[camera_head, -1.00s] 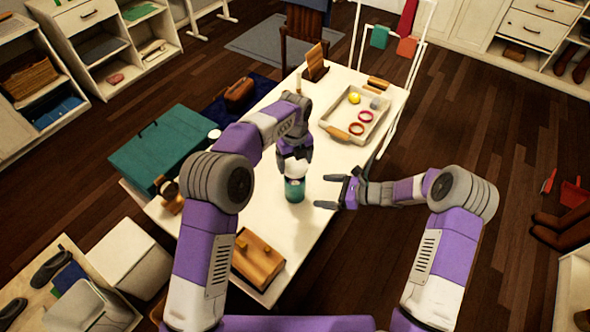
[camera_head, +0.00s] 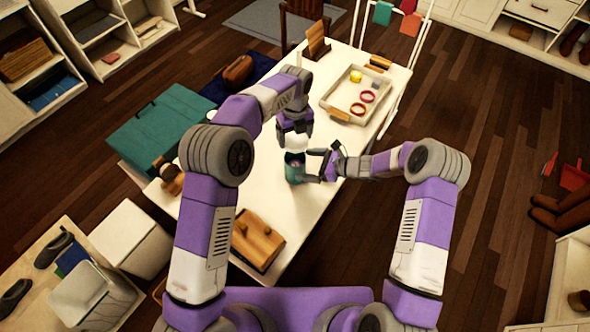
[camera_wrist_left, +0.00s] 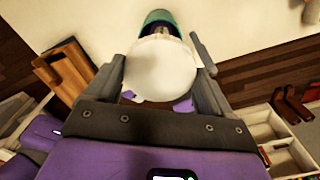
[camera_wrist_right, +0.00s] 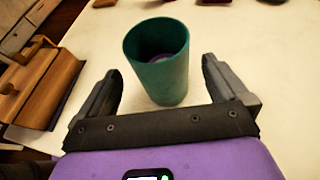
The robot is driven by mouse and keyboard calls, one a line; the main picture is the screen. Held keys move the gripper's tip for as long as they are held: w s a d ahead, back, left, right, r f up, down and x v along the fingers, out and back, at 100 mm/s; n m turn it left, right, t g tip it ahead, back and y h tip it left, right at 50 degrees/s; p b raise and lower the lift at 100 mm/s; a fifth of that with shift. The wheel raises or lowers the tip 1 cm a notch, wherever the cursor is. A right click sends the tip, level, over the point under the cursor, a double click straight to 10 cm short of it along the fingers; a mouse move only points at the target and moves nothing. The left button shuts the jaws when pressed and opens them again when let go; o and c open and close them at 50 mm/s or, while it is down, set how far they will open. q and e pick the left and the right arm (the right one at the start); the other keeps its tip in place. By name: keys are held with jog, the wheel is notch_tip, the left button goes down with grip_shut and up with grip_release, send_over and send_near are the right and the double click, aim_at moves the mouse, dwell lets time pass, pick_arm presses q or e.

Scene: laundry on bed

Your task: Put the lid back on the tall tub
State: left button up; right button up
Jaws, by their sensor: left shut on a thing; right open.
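The tall tub (camera_head: 294,172) is teal, open-topped and upright on the white table. In the right wrist view the tub (camera_wrist_right: 160,78) shows its open mouth, with something purple inside. My left gripper (camera_head: 296,133) is shut on the white round lid (camera_wrist_left: 162,70), held above and apart from the tub. The tub's teal rim (camera_wrist_left: 160,16) shows past the lid in the left wrist view. My right gripper (camera_head: 316,166) is open beside the tub, low over the table. Its fingers (camera_wrist_right: 165,75) stand on either side of the tub with visible gaps.
A tray (camera_head: 338,111) with rings and a yellow item lies at the table's far right. A wooden box (camera_head: 257,240) lies at the near end. A teal case (camera_head: 160,137) stands left. The table (camera_head: 300,215) is clear in front of the tub.

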aim_at(295, 163)
jog(key=shift+x, duration=2.75)
jog(key=c, duration=1.4)
pick_arm(q)
jog(key=shift+w+f, duration=0.1)
jog(key=shift+f, duration=2.4)
jog(key=shift+f, duration=0.85)
jog(key=shift+f, duration=0.45)
